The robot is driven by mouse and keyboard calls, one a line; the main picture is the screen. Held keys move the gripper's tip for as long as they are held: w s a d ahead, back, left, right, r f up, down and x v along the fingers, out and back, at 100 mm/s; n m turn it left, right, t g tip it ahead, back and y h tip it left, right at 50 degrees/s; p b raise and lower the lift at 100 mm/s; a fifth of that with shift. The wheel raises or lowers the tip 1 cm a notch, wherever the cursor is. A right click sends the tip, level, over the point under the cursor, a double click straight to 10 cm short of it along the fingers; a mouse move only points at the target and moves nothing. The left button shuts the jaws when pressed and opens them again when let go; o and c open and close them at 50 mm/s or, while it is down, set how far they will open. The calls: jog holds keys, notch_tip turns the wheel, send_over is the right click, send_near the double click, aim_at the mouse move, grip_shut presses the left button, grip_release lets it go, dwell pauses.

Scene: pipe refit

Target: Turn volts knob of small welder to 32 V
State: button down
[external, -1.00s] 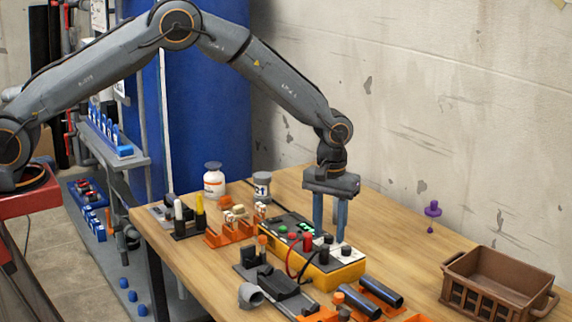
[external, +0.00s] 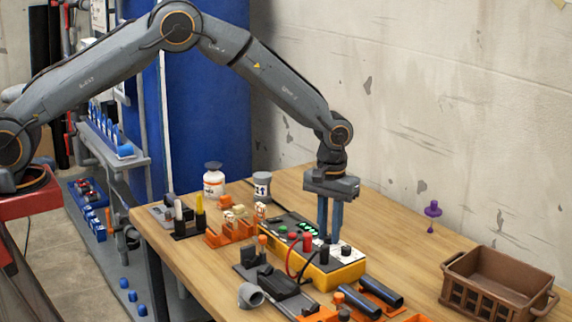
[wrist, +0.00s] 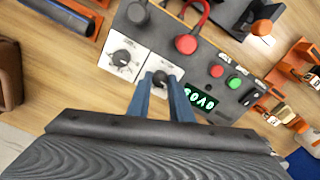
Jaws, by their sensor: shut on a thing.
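The small welder (external: 337,277) is a yellow and black box on the table, with a lit green display (wrist: 199,96) that I cannot read for sure. Two black knobs sit on white dial plates on its top. One knob (wrist: 159,77) is between the fingertips of my gripper (wrist: 160,88), which is shut on it from above. The other knob (wrist: 122,58) stands free beside it. The labels are too small to tell which is volts. In the external view my gripper (external: 328,238) points straight down on the welder, and its fingers partly hide the held knob.
Red and black plugs (wrist: 187,43) with cables stand on the welder close to the fingers. Dark pipes in orange holders (external: 380,292) lie in front. A brown crate (external: 487,294) stands at the right. The table between crate and wall is mostly clear.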

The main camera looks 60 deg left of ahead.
jog(key=m+b, duration=0.2)
jog(key=m, duration=0.2)
jog(key=shift+f+b, duration=0.1)
jog(key=shift+b, duration=0.2)
jog(key=m+b, duration=0.2)
jog(key=m, duration=0.2)
jog(key=shift+m, duration=0.3)
jog(key=m+b, duration=0.2)
jog(key=m, duration=0.2)
jog(key=shift+m+b, duration=0.45)
jog(key=shift+m, duration=1.65)
jog(key=c, duration=1.6)
grip_release()
